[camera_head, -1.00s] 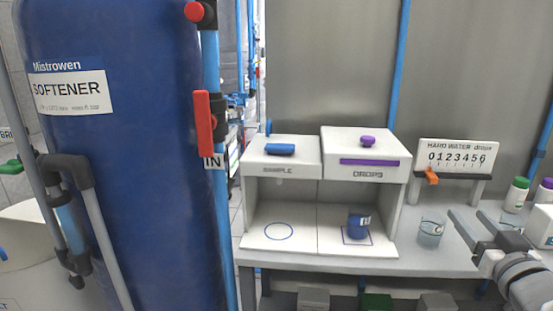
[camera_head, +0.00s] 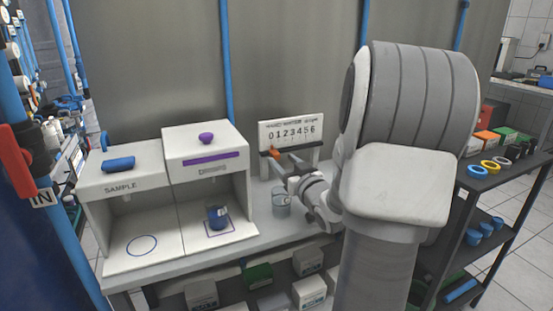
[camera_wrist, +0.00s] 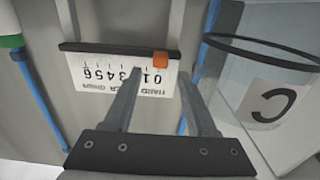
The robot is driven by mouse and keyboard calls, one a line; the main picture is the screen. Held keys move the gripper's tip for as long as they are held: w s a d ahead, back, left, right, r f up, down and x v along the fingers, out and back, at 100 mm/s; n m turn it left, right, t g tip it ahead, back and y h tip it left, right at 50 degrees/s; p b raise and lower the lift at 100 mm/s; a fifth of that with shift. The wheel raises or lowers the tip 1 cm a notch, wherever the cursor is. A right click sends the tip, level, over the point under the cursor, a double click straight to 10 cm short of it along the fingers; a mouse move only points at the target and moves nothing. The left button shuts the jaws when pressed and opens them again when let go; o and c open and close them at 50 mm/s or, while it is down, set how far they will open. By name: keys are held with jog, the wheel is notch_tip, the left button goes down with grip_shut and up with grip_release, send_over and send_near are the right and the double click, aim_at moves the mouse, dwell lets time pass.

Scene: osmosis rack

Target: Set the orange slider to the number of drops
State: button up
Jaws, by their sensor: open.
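The white scale board (camera_head: 315,142), marked "HARD WATER drops" with digits 0 to 6, stands behind the bench surface. It shows upside down in the wrist view (camera_wrist: 105,75). The orange slider (camera_head: 275,153) sits on the dark rail below the digits, by the 0; in the wrist view the slider (camera_wrist: 160,60) is at the 0 end. My gripper (camera_head: 284,164) is open in front of the board. In the wrist view its fingertips (camera_wrist: 160,74) lie either side of the slider in the picture. I cannot tell whether they touch it.
A clear beaker (camera_head: 281,200) stands below my gripper; a beaker labelled C (camera_wrist: 295,75) fills the right of the wrist view. The white SAMPLE and DROPS station (camera_head: 175,190) is left, with a blue container (camera_head: 217,217) in its right bay. A dark shelf (camera_head: 500,190) is right.

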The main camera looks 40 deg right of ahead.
aim_at(277, 155)
jog(key=shift+x, duration=2.05)
jog(key=shift+c, duration=0.3)
grip_shut()
